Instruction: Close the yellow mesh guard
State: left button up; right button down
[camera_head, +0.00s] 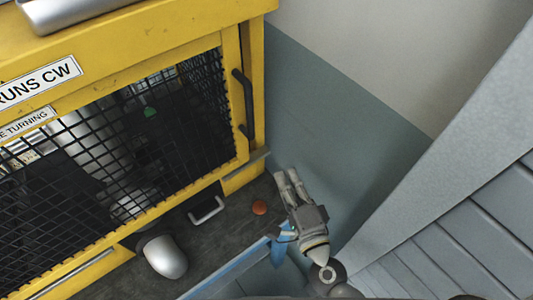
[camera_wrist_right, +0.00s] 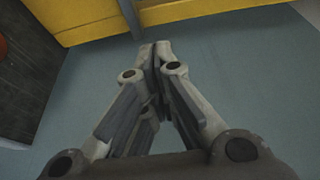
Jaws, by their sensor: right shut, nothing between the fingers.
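The yellow mesh guard (camera_head: 120,148) is a yellow frame with black wire mesh on the front of the yellow housing (camera_head: 150,35). A black bar handle (camera_head: 243,103) is on its right side. The guard lies nearly in line with the housing front; I cannot tell whether a small gap remains. My right gripper (camera_head: 285,174) is shut and empty, below and right of the handle and apart from it. Its fingertips (camera_wrist_right: 156,46) meet in the right wrist view, with a yellow band beyond them. My left gripper is not in view.
An orange-red round piece (camera_head: 259,207) and a pale U-shaped handle (camera_head: 207,210) are on or near the dark surface below the guard. A grey rounded object (camera_head: 164,256) is further left. A grey-green wall (camera_head: 340,120) stands right of the housing, with free room before it.

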jog(key=w+a, duration=0.1)
jog(key=w, duration=0.1)
jog(key=w+a+p, duration=0.1)
jog(key=w+a, duration=0.1)
jog(key=w+a+p, duration=0.1)
jog(key=w+a, duration=0.1)
jog(key=w, duration=0.1)
jog(key=shift+r, duration=0.1)
jog(key=shift+s+a, duration=0.25)
jog(key=shift+a, duration=0.2)
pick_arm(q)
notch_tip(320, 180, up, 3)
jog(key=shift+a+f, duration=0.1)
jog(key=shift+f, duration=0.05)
